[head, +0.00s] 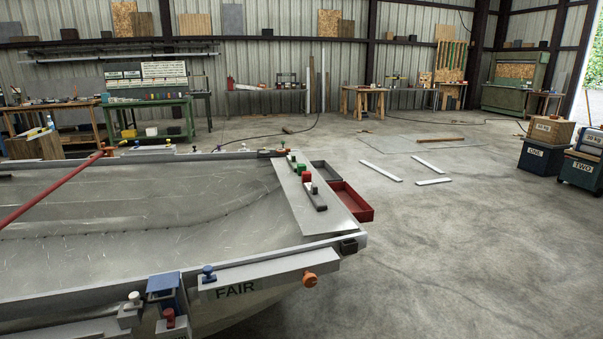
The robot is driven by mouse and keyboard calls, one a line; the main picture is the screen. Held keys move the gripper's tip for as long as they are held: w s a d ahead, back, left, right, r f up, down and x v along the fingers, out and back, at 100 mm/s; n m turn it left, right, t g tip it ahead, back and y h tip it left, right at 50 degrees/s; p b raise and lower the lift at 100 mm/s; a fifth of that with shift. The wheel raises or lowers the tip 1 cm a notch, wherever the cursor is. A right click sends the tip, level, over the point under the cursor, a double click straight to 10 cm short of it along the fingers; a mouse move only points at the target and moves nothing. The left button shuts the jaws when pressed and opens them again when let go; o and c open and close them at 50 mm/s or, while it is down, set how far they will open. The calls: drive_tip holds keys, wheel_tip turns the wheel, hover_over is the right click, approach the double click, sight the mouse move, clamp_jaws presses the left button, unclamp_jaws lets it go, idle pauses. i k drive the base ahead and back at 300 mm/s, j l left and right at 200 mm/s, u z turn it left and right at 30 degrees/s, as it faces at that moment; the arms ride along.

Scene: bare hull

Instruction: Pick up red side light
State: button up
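A small red piece (307,178), which looks like the red side light, sits on the pale plank (318,220) across the hull's right end. It stands in a row between a green piece (301,169) and a dark grey piece (317,198). It is small in the head view, so its exact shape is hard to tell. My gripper is not in view.
The bare metal hull (150,215) fills the left, with a red bar (50,190) over it. A red tray (352,203) and a grey tray (325,173) adjoin the plank's far side. White strips (381,172) lie on the floor. Open floor lies to the right.

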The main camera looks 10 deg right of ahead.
sight(307, 176)
drive_tip(key=i+l+z, duration=0.4)
drive_tip(key=i, duration=0.45)
drive_tip(key=i+z, duration=0.4)
drive_tip(key=i, duration=0.4)
drive_tip(key=i+u, duration=0.1)
drive_tip(key=i, duration=0.9)
drive_tip(key=i+l, duration=0.15)
drive_tip(key=i, duration=0.9)
drive_tip(key=i+l+u, duration=0.1)
drive_tip(key=i+u, duration=0.3)
drive_tip(key=i+l+u, duration=0.6)
drive_tip(key=i+u, duration=0.15)
drive_tip(key=i+l+u, duration=0.45)
drive_tip(key=l, duration=0.25)
drive_tip(key=i+l+u, duration=0.1)
drive_tip(key=i+l, duration=0.15)
drive_tip(key=l, duration=0.1)
